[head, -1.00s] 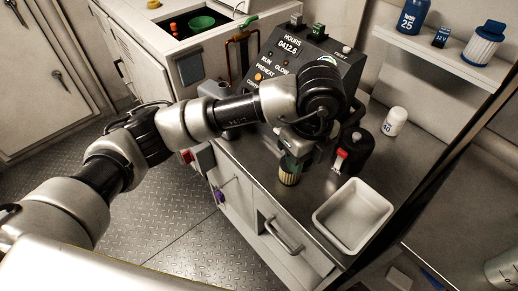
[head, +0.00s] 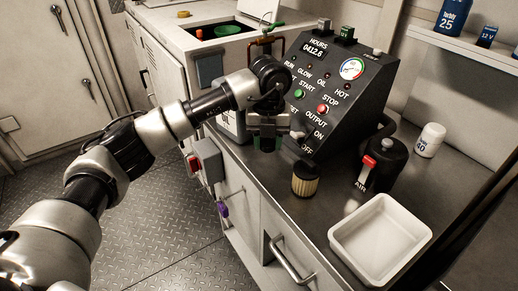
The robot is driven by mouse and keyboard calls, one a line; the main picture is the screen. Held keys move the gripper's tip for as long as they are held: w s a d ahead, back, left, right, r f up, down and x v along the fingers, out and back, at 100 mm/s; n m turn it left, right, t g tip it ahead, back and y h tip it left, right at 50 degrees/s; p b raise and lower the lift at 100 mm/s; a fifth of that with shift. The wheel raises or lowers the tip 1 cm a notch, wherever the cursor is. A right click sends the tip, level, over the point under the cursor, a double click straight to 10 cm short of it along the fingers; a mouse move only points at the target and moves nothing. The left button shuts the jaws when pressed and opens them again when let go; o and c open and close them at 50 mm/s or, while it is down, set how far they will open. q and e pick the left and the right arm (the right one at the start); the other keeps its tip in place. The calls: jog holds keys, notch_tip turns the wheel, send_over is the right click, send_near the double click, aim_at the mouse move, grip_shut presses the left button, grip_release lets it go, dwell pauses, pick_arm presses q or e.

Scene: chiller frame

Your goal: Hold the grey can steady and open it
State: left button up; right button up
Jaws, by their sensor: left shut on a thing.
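The grey can (head: 231,125) appears to be the pale grey container at the counter's left back edge, mostly hidden behind my left arm and gripper. My left gripper (head: 267,142) points down at its right side, in front of the control panel. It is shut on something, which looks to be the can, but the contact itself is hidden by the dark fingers. The can's top and lid are hidden too. My right gripper is not in view.
A tan pleated filter (head: 306,180) stands on the counter just right of my gripper. The control panel (head: 338,95) rises behind.

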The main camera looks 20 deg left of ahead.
aim_at(260, 157)
pick_arm(q)
jog(key=w+a+f, duration=0.3)
jog(key=shift+w, duration=0.25)
notch_tip(260, 157, down, 4)
jog(key=shift+r+p, duration=0.15)
jog(key=shift+p, duration=0.2)
jog(key=shift+f, duration=0.25)
jog(key=o, duration=1)
